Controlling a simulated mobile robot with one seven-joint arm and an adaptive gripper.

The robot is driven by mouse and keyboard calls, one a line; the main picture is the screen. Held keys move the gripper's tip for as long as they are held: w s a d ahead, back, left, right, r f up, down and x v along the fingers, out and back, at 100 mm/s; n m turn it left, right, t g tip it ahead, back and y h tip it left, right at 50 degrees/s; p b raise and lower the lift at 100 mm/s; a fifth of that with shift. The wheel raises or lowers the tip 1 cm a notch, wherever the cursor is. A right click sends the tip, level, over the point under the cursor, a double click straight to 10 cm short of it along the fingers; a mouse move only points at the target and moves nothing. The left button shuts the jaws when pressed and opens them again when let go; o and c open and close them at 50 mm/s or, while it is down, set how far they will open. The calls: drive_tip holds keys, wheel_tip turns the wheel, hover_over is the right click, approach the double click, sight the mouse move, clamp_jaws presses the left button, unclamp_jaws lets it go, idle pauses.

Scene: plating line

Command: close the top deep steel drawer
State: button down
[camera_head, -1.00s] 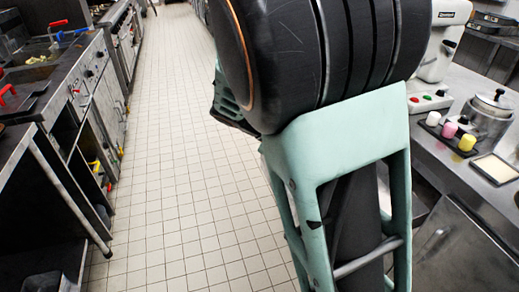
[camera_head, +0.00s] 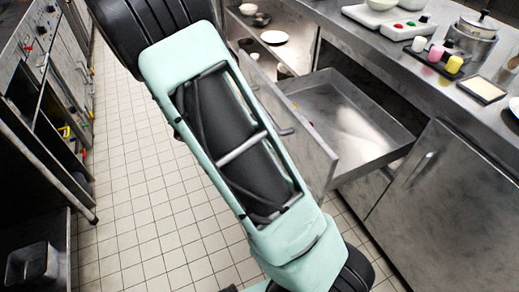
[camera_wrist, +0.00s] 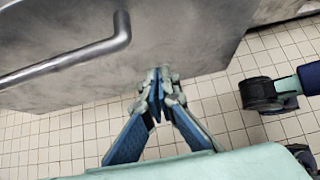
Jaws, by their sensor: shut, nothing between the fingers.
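The top deep steel drawer (camera_head: 345,115) is pulled far out from the counter on the right in the head view. Its inside looks mostly empty. Its front panel (camera_head: 290,125) faces left, partly behind my arm, with a bar handle (camera_head: 277,118) on it. In the wrist view a steel front (camera_wrist: 180,50) fills the upper left, with its bar handle (camera_wrist: 75,60). My gripper (camera_wrist: 157,80) is shut and empty at the lower edge of that front, right of the handle. I cannot tell whether the fingertips touch it. My gripper is hidden in the head view.
A steel cabinet door (camera_head: 440,200) stands right of the drawer. Open shelves with a plate (camera_head: 274,37) lie behind the drawer. The tiled floor (camera_head: 150,200) is clear between the counters.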

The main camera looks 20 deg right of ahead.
sight(295, 151)
drive_tip(key=d, duration=0.2)
drive_tip(key=d+f, duration=0.1)
drive_tip(key=d+f+b, duration=0.1)
drive_tip(key=d, duration=0.1)
drive_tip(key=shift+w+d, duration=0.1)
drive_tip(key=shift+d, duration=0.5)
drive_tip(key=w+d+p, duration=0.1)
drive_tip(key=d+p, duration=0.3)
drive_tip(key=d, duration=3.3)
drive_tip(key=shift+w+d+r, duration=0.15)
drive_tip(key=shift+d+r, duration=0.05)
drive_tip(key=shift+d, duration=0.1)
drive_tip(key=shift+d+r, duration=0.1)
